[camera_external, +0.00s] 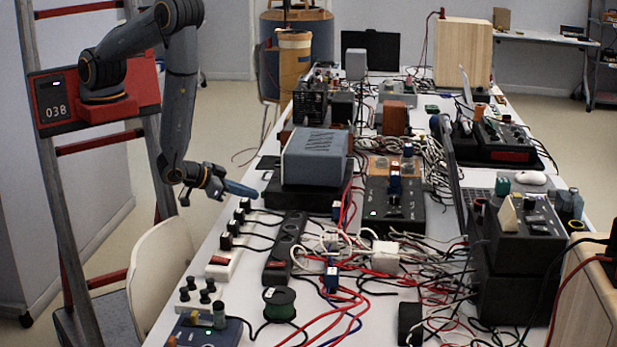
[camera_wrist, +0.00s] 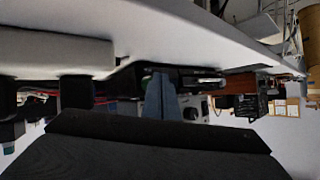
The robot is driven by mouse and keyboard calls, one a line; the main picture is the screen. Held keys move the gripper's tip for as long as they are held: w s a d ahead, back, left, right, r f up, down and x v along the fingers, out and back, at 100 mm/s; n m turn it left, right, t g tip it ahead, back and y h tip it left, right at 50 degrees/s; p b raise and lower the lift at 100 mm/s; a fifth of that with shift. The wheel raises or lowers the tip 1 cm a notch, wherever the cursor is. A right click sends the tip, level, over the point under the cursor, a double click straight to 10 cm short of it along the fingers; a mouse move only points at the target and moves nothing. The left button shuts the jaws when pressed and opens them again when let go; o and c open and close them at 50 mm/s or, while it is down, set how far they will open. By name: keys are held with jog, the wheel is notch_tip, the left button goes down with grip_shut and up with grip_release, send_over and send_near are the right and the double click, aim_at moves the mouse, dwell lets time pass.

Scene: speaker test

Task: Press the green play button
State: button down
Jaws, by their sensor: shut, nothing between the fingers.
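My gripper (camera_external: 245,190) is over the left edge of the table, its blue-grey fingers shut and empty, pointing right toward the grey box on the table. In the wrist view the fingers (camera_wrist: 160,97) show as a blue wedge in the middle, touching nothing that I can make out. I cannot pick out a green button with a play mark in either view.
The long white table (camera_external: 215,238) is crowded with devices and loose cables. A grey box (camera_external: 315,155) stands just right of my gripper. Black plugs (camera_external: 240,218) and a black power strip (camera_external: 287,240) lie below it. A white chair (camera_external: 165,270) stands at the left.

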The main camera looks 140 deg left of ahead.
dwell(0.4)
jog(key=shift+w+a, duration=0.3)
jog(key=shift+w, duration=0.05)
dwell(0.3)
jog(key=shift+s+d, duration=0.3)
jog(key=shift+s, duration=0.05)
jog(key=shift+s+d+p, duration=0.65)
jog(key=shift+s+d, duration=1.5)
